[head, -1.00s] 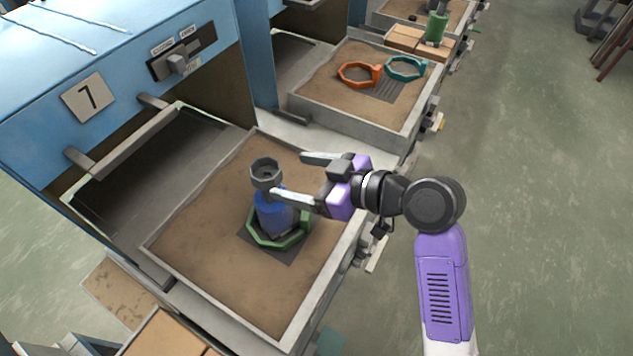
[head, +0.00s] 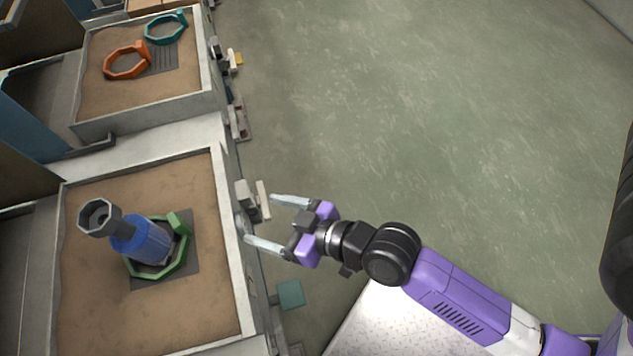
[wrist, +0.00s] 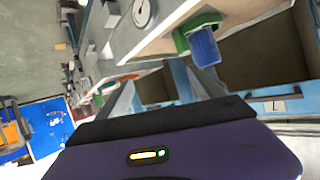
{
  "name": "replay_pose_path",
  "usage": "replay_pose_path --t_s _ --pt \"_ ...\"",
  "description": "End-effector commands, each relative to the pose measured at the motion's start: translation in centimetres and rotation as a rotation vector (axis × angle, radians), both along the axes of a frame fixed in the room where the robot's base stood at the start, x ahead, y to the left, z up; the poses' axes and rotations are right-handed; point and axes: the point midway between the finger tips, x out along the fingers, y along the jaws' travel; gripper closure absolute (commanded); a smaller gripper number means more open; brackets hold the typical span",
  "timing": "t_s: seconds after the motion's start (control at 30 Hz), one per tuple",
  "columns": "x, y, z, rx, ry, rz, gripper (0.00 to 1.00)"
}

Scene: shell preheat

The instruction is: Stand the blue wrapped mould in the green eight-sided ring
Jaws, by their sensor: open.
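The blue wrapped mould (head: 143,243) with its dark cup-shaped top (head: 98,217) stands inside the green eight-sided ring (head: 184,256) on a dark plate in the near sand tray. It appears upright, seen from above at a slant. In the wrist view the blue mould (wrist: 204,46) shows with the green ring (wrist: 181,40) around its end. My gripper (head: 260,221) is open and empty, to the right of the tray's edge and apart from the mould. The mould's lower end is partly hidden by the ring.
The near sand tray (head: 90,317) has bare sand around the plate. A second tray behind it holds an orange ring (head: 125,62) and a teal ring (head: 166,28). Fittings (head: 246,196) stick out from the tray's right side. Open floor (head: 430,110) lies to the right.

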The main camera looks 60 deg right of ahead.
Motion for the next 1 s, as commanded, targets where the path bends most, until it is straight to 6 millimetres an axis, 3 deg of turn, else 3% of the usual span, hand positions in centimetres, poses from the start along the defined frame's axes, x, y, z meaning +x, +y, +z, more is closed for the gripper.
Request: replay_pose_path --t_s 0.03,0.2,0.43,0.63,1.0 --pt "-2.4 -0.9 -0.1 -0.010 0.002 -0.036 0.22" --pt "-8.7 -3.6 1.9 -0.046 -0.043 -0.135 0.22" --pt "-15.0 -5.2 6.7 -0.086 -0.124 -0.178 0.22" --pt "-17.1 -5.3 9.2 -0.095 -0.164 -0.173 0.22" --pt "-17.3 -5.3 9.5 -0.094 -0.170 -0.171 0.22"
